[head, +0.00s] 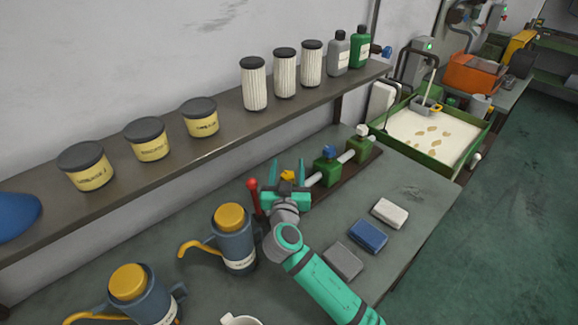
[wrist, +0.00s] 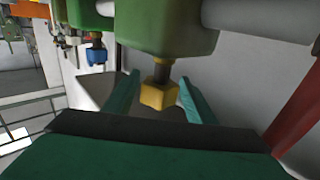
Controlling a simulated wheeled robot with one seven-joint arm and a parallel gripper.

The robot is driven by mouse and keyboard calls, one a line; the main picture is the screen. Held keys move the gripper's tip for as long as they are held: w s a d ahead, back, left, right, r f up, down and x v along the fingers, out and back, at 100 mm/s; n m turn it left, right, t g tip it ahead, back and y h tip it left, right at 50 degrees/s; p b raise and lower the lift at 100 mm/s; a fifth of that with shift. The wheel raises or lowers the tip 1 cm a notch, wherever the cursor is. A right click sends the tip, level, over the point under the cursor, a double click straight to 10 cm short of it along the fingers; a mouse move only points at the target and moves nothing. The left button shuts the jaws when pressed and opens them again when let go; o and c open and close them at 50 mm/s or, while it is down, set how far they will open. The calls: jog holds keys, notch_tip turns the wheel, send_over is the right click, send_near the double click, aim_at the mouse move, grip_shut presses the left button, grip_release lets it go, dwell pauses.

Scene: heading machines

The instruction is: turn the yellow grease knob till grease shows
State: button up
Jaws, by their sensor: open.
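The yellow grease knob (wrist: 159,95) is a small squared knob on a dark stem under a green block (wrist: 165,25) in the wrist view. In the head view the yellow knob (head: 288,175) shows small between the teal fingers. My gripper (head: 287,172) is open, with one finger on each side of the knob. In the wrist view my gripper (wrist: 160,95) shows a gap between each finger and the knob, so it does not look gripped. No grease can be made out.
A red-topped lever (head: 253,185) stands just left of my gripper. Green blocks with a blue knob (head: 329,151) and a white knob (head: 362,130) sit along the pipe to the right. Blue-grey oil cans (head: 235,245) stand at left; blocks (head: 368,236) lie at right.

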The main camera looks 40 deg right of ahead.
jog(key=shift+w+d, duration=0.15)
jog(key=shift+d, duration=0.1)
jog(key=c, duration=1)
jog(key=shift+c, duration=0.2)
